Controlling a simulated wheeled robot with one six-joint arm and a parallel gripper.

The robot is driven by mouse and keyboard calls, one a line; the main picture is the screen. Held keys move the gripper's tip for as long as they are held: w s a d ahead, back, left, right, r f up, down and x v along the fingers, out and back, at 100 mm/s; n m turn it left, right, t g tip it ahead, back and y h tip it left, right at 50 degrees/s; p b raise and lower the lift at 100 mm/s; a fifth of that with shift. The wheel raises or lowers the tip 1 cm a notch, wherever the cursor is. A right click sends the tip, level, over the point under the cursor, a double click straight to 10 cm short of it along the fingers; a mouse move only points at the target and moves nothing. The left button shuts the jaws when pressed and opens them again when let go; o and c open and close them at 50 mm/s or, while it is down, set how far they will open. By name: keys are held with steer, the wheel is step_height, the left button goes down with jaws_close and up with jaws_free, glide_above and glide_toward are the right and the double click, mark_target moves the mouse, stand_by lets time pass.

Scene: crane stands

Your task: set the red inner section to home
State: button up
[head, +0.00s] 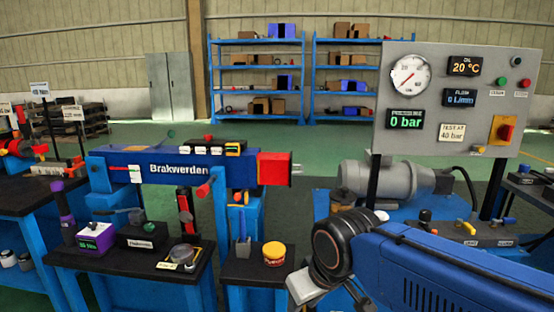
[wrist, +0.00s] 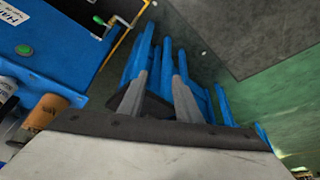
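The red inner section (head: 274,170) shows as a red block at the right end of the blue Brakwerden boom (head: 170,168), with a small grey piece at its far right end. The boom lies level on blue supports above the dark bench. In the wrist view my gripper (wrist: 160,80) has two grey fingers standing apart, with nothing clearly held between them. In the head view my blue arm reaches in from the lower right and the fingertips cannot be made out. The red section cannot be made out in the wrist view.
A dark bench (head: 130,262) holds small devices, and a yellow-red tub (head: 274,254) stands on a side table. A gauge panel (head: 455,98) reads 0 bar above a grey motor (head: 385,180). The wrist view shows a blue surface (wrist: 50,42) at left and open floor at right.

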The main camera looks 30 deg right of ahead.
step_height(320, 180, up, 28)
steer(key=m, duration=0.7)
glide_above(302, 168)
steer(key=s+a, duration=0.1)
steer(key=s, duration=0.7)
steer(key=shift+h, duration=0.4)
steer(key=x, duration=1.7)
steer(key=shift+a+r, duration=0.1)
steer(key=shift+c, duration=0.7)
steer(key=shift+w+a, duration=0.1)
jaws_close()
